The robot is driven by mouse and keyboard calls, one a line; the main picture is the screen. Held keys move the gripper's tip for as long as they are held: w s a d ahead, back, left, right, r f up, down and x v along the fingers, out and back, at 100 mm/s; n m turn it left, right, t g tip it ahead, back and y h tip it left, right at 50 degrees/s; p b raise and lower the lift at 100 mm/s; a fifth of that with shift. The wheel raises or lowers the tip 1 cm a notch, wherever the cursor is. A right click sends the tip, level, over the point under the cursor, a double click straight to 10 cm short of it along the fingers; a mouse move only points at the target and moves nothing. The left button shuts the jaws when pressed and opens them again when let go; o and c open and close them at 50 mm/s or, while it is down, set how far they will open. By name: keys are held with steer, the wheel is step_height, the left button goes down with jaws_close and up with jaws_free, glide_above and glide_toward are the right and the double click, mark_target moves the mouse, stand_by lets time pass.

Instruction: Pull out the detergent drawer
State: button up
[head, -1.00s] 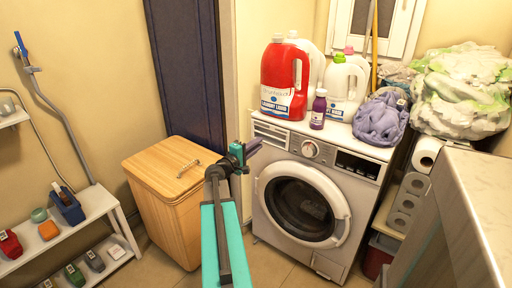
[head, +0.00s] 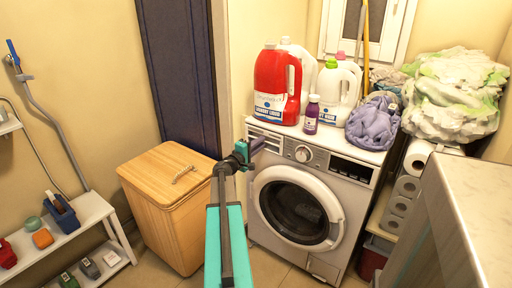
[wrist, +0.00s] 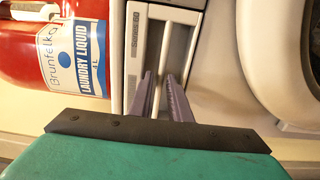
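The washing machine (head: 345,220) stands against the back wall with its round door closed. The detergent drawer (head: 262,133) is at the upper left of its front and looks shut. My gripper (head: 257,145) is at the drawer front. In the wrist view my gripper (wrist: 160,78) has its two purple fingers apart, their tips over the drawer front. A light strip shows between them; I cannot tell whether they touch it.
A red laundry liquid jug (head: 277,88), white bottles (head: 335,90), a small purple bottle (head: 311,115) and a purple cloth bundle (head: 373,124) stand on the washer. A wooden hamper (head: 165,205) is left of it. A grey-sided counter (head: 455,215) is at the right.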

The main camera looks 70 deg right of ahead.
steer(key=shift+b+x, duration=0.5)
steer(key=shift+x, duration=0.9)
steer(key=shift+s+d+r, duration=0.1)
steer(key=shift+d, duration=0.05)
steer(key=shift+d+r, duration=0.1)
steer(key=shift+r, duration=0.1)
steer(key=c, duration=0.4)
steer(key=shift+a+f+b, duration=0.25)
steer(key=shift+a+b, duration=0.05)
steer(key=shift+a, duration=0.25)
jaws_close()
steer(key=shift+b+v, duration=0.55)
steer(key=shift+v, duration=1.25)
steer(key=shift+a+f, duration=0.1)
